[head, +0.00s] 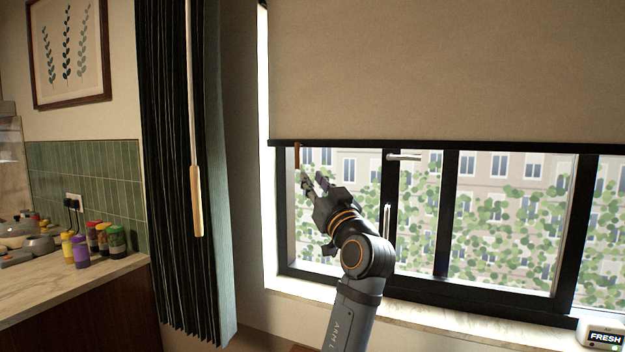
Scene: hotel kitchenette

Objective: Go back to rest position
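My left gripper (313,181) is raised in front of the window, on an arm that comes up from the bottom edge. Its fingers are apart and nothing shows between them. A small reddish-brown pull tab (297,155) hangs from the lower bar of the beige roller blind (440,70), just above the fingertips and slightly to their left. I cannot tell whether they touch, but a small gap seems to show. The blind covers the upper part of the window. My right gripper is not in view.
A dark green curtain (180,160) with a hanging wand (196,200) is left of the window. A counter (70,285) with several colored jars (81,252) stands at far left. A small white box marked FRESH (600,334) sits at the lower right. The windowsill (450,320) is otherwise mostly clear.

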